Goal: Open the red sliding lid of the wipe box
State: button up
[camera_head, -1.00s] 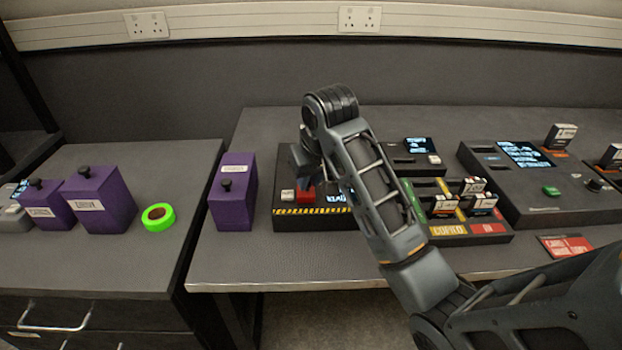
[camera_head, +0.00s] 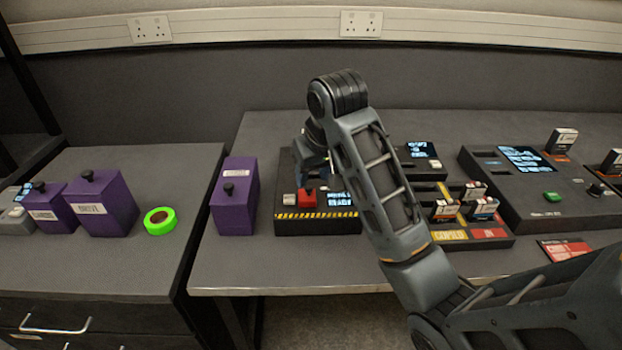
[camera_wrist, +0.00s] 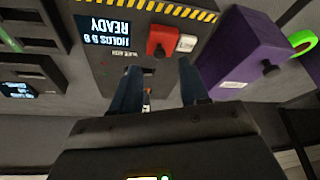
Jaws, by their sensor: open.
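The wipe box (camera_head: 290,227) is a dark box with a yellow-black striped front edge, a lit screen and a white button. Its small red lid (camera_head: 307,200) sits at the front, left of the screen. In the wrist view the red lid (camera_wrist: 162,42) lies just beyond my fingertips, beside the white button (camera_wrist: 186,43). My gripper (camera_wrist: 158,70) is open over the box top, one blue finger each side of a dark slot. A small white and orange piece (camera_wrist: 147,97) shows between the fingers. I cannot tell if the fingers touch the box. In the head view my gripper (camera_head: 309,160) is partly hidden.
A purple box (camera_head: 234,200) with a black knob stands close left of the wipe box. A cartridge rack (camera_head: 470,237) and a large console (camera_head: 540,205) stand to the right. Green tape (camera_head: 159,221) and more purple boxes lie on the left cabinet.

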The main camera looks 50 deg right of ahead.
jog(key=shift+p+v, duration=1.3)
jog(key=shift+v, duration=0.6)
jog(key=shift+a+f, duration=0.1)
jog(key=s+a+f+t+y, duration=0.1)
jog(key=a+f+t, duration=0.3)
jog(key=a+f, duration=0.7)
jog(key=s+a+n+t, duration=0.1)
jog(key=s+a+t, duration=0.1)
jog(key=s+a, duration=0.65)
jog(key=s+a+r+n+t, duration=0.1)
jog(key=s+r, duration=0.4)
jog(key=s, duration=0.5)
jog(key=s+a+r+n+t+y, duration=0.1)
jog(key=s+r+n+t, duration=0.2)
jog(key=s, duration=0.8)
notch_tip(320, 180, up, 2)
jog(key=shift+a+r+n+t, duration=0.2)
jog(key=shift+n+t, duration=0.2)
jog(key=shift+t, duration=0.2)
